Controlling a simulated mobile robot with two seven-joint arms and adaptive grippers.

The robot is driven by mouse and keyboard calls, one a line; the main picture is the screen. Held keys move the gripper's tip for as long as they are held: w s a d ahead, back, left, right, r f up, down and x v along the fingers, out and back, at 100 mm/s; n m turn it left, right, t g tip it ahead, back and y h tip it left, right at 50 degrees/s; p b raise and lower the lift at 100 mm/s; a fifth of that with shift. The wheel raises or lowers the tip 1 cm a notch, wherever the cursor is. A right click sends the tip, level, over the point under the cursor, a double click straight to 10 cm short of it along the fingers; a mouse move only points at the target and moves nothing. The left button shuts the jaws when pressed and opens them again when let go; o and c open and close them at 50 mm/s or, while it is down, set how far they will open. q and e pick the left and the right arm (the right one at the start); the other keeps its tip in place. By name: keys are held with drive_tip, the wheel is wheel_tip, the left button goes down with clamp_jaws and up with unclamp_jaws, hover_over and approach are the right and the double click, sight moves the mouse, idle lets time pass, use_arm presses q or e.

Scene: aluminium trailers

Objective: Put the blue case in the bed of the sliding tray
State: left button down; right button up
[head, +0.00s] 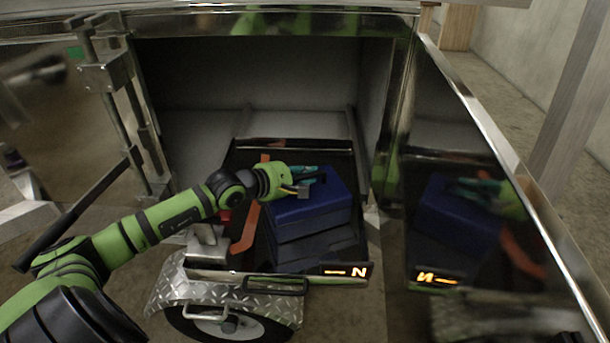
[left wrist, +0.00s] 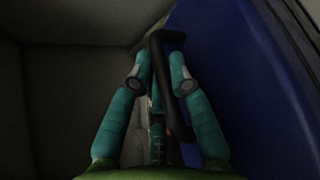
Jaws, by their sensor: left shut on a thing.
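The blue case (head: 315,210) is over the black sliding tray (head: 232,238), which is pulled out of the trailer compartment. My left gripper (head: 303,180) is at the top of the case, its teal fingers shut on the case's black handle. In the left wrist view, the fingers (left wrist: 157,85) are on either side of the black handle (left wrist: 168,38), and the case's blue side (left wrist: 235,80) fills the right. A dark shape shows below the case; I cannot tell whether it is a reflection or another thing, nor whether the case touches the tray bed. My right gripper is out of view.
An orange-red bar (head: 245,230) lies along the tray's left side. A shiny open door (head: 465,200) stands close on the right and mirrors the case. Metal rods (head: 125,100) stand on the left. A wheel (head: 225,325) is below the tray.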

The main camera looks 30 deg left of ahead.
sight(283, 201)
use_arm(q)
drive_tip(key=shift+w+r, duration=0.1)
drive_tip(key=shift+r, duration=0.15)
drive_tip(key=c, duration=1.5)
unclamp_jaws()
drive_tip(key=shift+f, duration=0.25)
drive_tip(key=o, duration=0.4)
drive_tip(key=shift+c, duration=0.2)
drive_tip(key=shift+r, duration=0.1)
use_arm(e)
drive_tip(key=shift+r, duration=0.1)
use_arm(q)
drive_tip(key=shift+s+a+r, duration=0.15)
drive_tip(key=shift+s, duration=0.5)
drive_tip(key=p+v, duration=0.1)
drive_tip(key=v, duration=0.3)
drive_tip(key=shift+p+v, duration=0.45)
drive_tip(key=shift+v, duration=0.7)
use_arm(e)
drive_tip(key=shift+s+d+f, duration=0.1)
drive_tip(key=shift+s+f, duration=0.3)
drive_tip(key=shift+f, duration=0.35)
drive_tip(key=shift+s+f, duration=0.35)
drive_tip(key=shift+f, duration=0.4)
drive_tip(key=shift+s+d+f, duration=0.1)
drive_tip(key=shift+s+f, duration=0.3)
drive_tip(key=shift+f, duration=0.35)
use_arm(q)
drive_tip(key=shift+r, duration=0.1)
